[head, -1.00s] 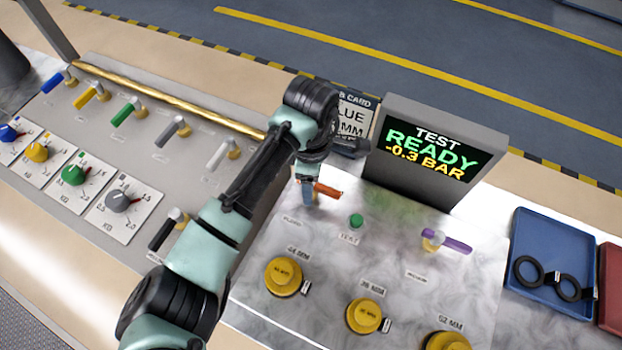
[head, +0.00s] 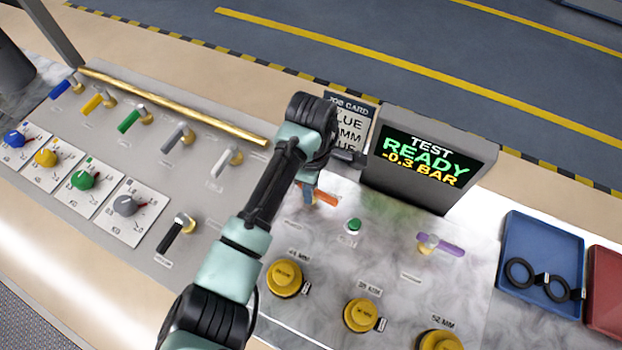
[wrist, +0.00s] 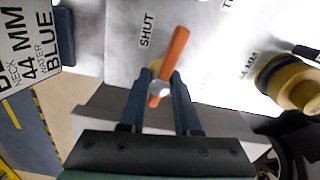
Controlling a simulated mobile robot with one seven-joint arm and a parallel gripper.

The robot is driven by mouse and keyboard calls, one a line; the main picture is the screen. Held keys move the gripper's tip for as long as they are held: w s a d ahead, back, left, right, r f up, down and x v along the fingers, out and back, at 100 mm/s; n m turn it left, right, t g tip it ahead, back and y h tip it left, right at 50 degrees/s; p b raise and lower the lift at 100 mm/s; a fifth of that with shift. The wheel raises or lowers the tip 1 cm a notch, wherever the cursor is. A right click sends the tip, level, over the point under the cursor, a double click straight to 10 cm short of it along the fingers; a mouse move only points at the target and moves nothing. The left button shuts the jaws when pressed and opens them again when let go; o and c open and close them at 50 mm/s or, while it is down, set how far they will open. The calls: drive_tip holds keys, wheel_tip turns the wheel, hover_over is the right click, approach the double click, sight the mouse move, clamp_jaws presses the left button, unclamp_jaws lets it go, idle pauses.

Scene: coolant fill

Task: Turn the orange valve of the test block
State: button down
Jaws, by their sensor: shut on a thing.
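The orange valve (head: 326,196) sits on the grey-white test block (head: 330,248), left of the green button. In the wrist view its orange lever (wrist: 174,52) points away from my gripper, just right of a label reading SHUT. My gripper (head: 309,197) is low at the valve. In the wrist view its two dark fingers (wrist: 161,88) stand on either side of the near end of the lever and its pale hub, shut on the valve. In the head view my arm and fingers partly hide the valve.
The test screen (head: 424,155) reads READY, -0.3 BAR, behind the block. A job card (head: 349,125) stands beside it. A green button (head: 353,226), purple valve (head: 440,245) and yellow caps (head: 284,278) are nearby. A blue tray (head: 540,250) lies right.

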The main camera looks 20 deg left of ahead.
drive_tip(key=m+p, duration=0.1)
drive_tip(key=p, duration=0.1)
drive_tip(key=m+p, duration=0.1)
drive_tip(key=p, duration=0.1)
drive_tip(key=shift+d+r+m, duration=0.1)
drive_tip(key=shift+r+m, duration=0.1)
drive_tip(key=shift+m, duration=0.1)
drive_tip(key=m+p, duration=0.1)
drive_tip(key=m, duration=0.3)
drive_tip(key=shift+f+m+p, duration=0.1)
drive_tip(key=shift+m+p, duration=0.2)
drive_tip(key=m+p, duration=0.1)
drive_tip(key=m, duration=0.7)
drive_tip(key=shift+m+p, duration=0.3)
drive_tip(key=shift+p, duration=0.1)
drive_tip(key=c, duration=0.6)
unclamp_jaws()
